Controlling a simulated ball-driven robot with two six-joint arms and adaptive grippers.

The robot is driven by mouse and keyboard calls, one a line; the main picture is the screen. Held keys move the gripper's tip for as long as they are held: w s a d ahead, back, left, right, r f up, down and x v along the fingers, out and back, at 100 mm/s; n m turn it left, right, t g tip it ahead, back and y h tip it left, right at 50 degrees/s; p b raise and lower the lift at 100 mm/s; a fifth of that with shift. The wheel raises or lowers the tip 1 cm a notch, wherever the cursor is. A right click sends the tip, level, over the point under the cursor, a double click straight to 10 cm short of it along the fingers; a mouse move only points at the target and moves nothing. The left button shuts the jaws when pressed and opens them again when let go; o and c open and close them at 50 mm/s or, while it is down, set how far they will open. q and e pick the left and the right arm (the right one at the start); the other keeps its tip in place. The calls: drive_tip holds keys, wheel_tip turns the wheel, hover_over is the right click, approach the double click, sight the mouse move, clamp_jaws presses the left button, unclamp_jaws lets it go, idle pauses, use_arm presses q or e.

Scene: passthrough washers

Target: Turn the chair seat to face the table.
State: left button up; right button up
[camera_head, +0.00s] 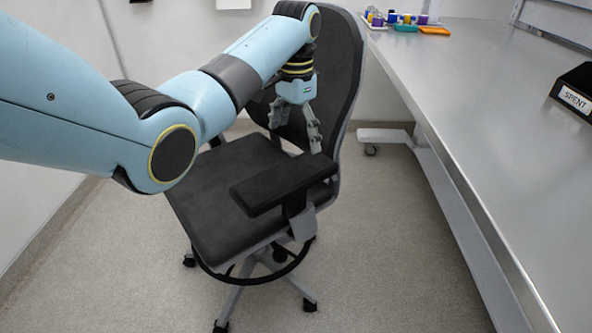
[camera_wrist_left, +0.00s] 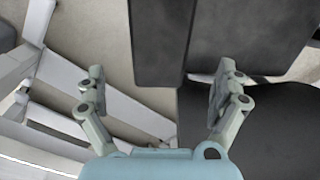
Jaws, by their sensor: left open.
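The black swivel chair shows in the head view, with its seat (camera_head: 215,205) pointing toward the lower left and its tall backrest (camera_head: 345,75) at the upper right, near the table (camera_head: 480,110). The seat faces away from the table. My left gripper (camera_head: 302,130) points down in front of the backrest, at the rear end of the near armrest (camera_head: 275,188). It is open. In the left wrist view the end of the armrest (camera_wrist_left: 160,45) lies between the spread fingers (camera_wrist_left: 160,85), with a gap on each side. My right gripper is not in view.
Small coloured items (camera_head: 400,20) stand at the table's far end, and a black box marked SPENT (camera_head: 577,92) is at right. The chair's footring and castered base (camera_head: 250,275) stand on open grey floor. A wall is at left.

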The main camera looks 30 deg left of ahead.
sight(296, 169)
use_arm(q)
wheel_tip(296, 169, down, 11)
drive_tip(key=shift+r+b, duration=0.2)
drive_tip(key=shift+b, duration=0.95)
drive_tip(key=c, duration=1.3)
drive_tip(key=shift+c, duration=0.4)
